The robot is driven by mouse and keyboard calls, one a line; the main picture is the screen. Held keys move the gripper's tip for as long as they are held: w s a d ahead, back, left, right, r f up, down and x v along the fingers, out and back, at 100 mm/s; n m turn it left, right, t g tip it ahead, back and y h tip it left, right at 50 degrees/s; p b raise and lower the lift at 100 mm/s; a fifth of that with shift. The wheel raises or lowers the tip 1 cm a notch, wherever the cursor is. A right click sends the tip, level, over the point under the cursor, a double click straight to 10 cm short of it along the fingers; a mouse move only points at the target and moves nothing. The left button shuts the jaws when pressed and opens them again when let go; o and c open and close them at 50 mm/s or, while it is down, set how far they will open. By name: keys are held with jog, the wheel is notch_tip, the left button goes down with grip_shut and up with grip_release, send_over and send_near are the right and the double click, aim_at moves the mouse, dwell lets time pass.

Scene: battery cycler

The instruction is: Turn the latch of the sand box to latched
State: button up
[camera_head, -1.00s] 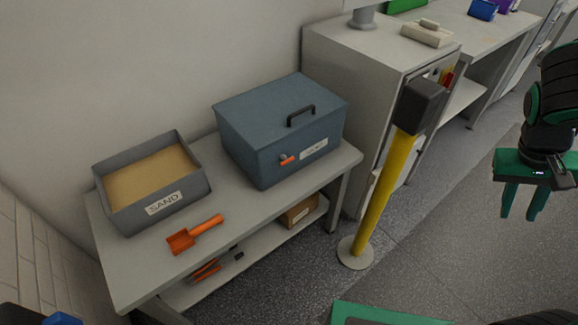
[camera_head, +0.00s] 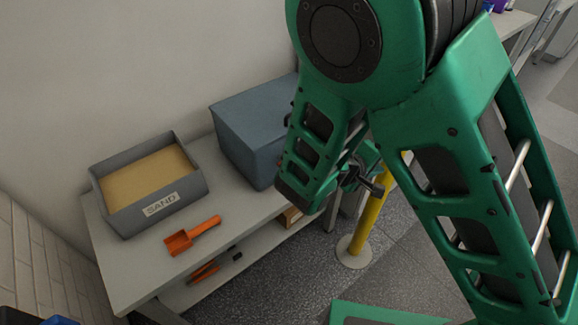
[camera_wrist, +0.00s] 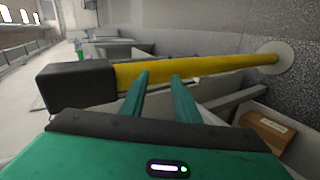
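The lidded blue-grey box (camera_head: 245,130) stands on the grey workbench in the head view. Its front, with the small orange latch seen earlier, is now hidden behind my arm, so the latch position cannot be told. The wrist view does not clearly show this box. My gripper (camera_wrist: 160,77) shows there as two green fingers, apart and empty. They point toward the yellow post (camera_wrist: 215,67), which runs across just beyond the fingertips; whether they touch it I cannot tell.
An open grey tray of sand (camera_head: 158,205), labelled SAND, and an orange scoop (camera_head: 192,234) sit on the workbench (camera_head: 120,270). The yellow post's black head (camera_wrist: 75,87) is close at left in the wrist view. A brown carton (camera_wrist: 265,132) sits on the lower shelf.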

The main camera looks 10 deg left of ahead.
jog(key=s+a+f+n+t+y, duration=0.2)
jog(key=s+a+n+y, duration=0.15)
jog(key=a, duration=0.55)
jog(key=s+a+f+n+t+y, duration=0.2)
jog(key=s+a+n+t+y, duration=0.15)
jog(key=a, duration=0.55)
jog(key=s+a+f+n+t+y, duration=0.25)
jog(key=a+n, duration=0.25)
jog(key=a, duration=0.3)
jog(key=w+a+f+g, duration=0.1)
jog(key=w, duration=0.9)
jog(key=shift+f, duration=0.25)
grip_shut()
